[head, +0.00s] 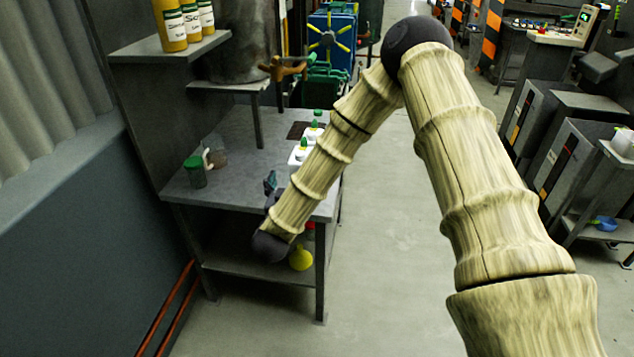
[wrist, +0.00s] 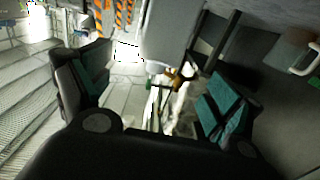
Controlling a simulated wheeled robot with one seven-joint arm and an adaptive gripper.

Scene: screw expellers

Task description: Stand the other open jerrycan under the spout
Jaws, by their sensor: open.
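White jerrycans with green tops stand in a row along the right side of the bench: a near one (head: 299,155), a middle one (head: 312,133) and a far one (head: 319,117). I cannot tell which is open. A brass spout (head: 285,68) juts from a dark grey tank (head: 238,45) above the bench; it also shows in the wrist view (wrist: 186,73). My gripper (head: 270,184) is at the bench's front edge, on the near side of the row, mostly hidden by my arm. In the wrist view my gripper (wrist: 156,88) is open, with blurred white shapes beyond its fingers.
The grey bench (head: 240,150) holds a green-lidded jar (head: 195,172) at left. A yellow round flask (head: 301,258) is on its lower shelf. Yellow bottles (head: 170,25) stand on an upper shelf.

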